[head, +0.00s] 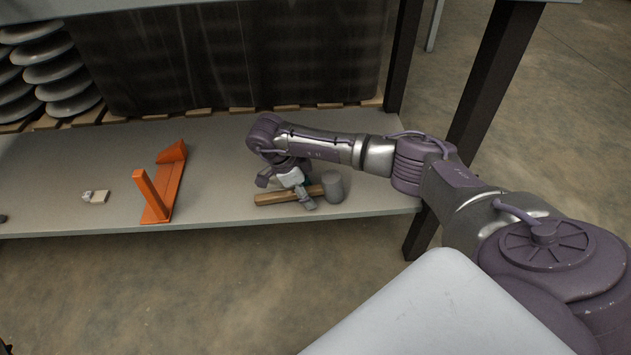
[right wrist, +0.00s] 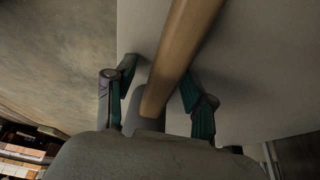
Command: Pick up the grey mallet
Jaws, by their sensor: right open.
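The grey mallet lies on the low grey shelf, its grey head (head: 333,187) to the right and its wooden handle (head: 268,198) to the left. My right gripper (head: 288,192) is over the handle, close to the head. In the right wrist view, the handle (right wrist: 178,60) runs between the two spread fingers of the right gripper (right wrist: 160,84). The fingers are open and do not clearly press on the wood. A large grey shape fills the bottom of the wrist view and hides part of what lies there. My left gripper is out of view.
An orange bracket (head: 163,190) stands on the shelf (head: 218,180) to the left. A small pale item (head: 97,197) lies further left. Stacked insulator discs (head: 65,75) and a dark panel (head: 230,55) are behind. A dark post (head: 485,85) stands at right.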

